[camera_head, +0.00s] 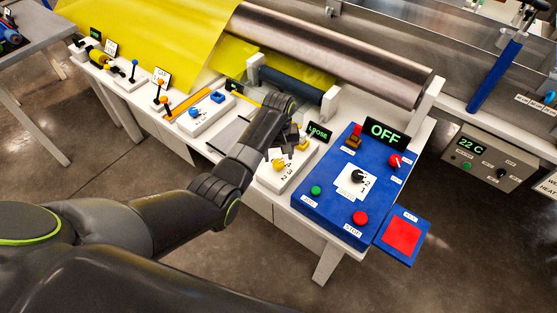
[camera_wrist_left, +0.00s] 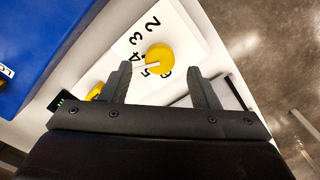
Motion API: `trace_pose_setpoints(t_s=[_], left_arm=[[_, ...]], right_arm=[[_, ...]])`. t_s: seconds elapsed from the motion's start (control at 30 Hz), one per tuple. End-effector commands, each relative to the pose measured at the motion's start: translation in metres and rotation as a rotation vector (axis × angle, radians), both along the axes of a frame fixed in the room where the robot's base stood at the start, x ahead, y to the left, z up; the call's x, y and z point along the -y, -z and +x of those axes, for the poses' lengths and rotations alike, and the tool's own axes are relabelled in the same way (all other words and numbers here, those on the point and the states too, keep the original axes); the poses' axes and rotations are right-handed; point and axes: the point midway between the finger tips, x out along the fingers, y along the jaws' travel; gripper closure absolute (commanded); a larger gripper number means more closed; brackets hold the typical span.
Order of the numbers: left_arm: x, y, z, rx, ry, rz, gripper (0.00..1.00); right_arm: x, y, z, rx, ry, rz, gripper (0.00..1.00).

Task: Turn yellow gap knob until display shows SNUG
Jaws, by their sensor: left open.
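The yellow gap knob (camera_head: 279,165) sits on a white dial plate (camera_head: 270,182) with printed numbers. In the left wrist view the round yellow knob (camera_wrist_left: 161,56) has a white pointer bar directed near the 5. The small display (camera_head: 319,131) behind the plate reads LOOSE in green. My left gripper (camera_head: 289,142) is over the plate, close to the knob. In the left wrist view my left gripper (camera_wrist_left: 161,85) is open, its fingers apart and the knob showing beyond the gap between the tips, not clasped. My right gripper is not in view.
A blue control box (camera_head: 325,203) with a black dial, buttons and an OFF display (camera_head: 385,133) stands right of the plate. A second yellow part (camera_head: 303,145) is near the gripper. A roller (camera_head: 290,88) and metal cylinder (camera_head: 335,55) lie behind.

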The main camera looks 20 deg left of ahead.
Motion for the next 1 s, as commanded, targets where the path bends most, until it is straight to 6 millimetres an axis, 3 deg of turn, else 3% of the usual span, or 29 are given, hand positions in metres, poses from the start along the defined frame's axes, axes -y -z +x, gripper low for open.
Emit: trace_pose_setpoints(t_s=[0.23, 0.67, 1.0], left_arm=[[0.000, 0.030, 0.000, -0.001, 0.000, 0.000, 0.45], [0.000, 0.036, 0.000, 0.000, 0.000, 0.000, 0.46], [0.000, 0.036, 0.000, 0.000, 0.000, 0.000, 0.89]], right_arm=[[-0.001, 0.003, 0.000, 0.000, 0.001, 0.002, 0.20], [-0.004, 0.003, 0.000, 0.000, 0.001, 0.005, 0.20], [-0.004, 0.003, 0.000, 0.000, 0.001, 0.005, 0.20]])
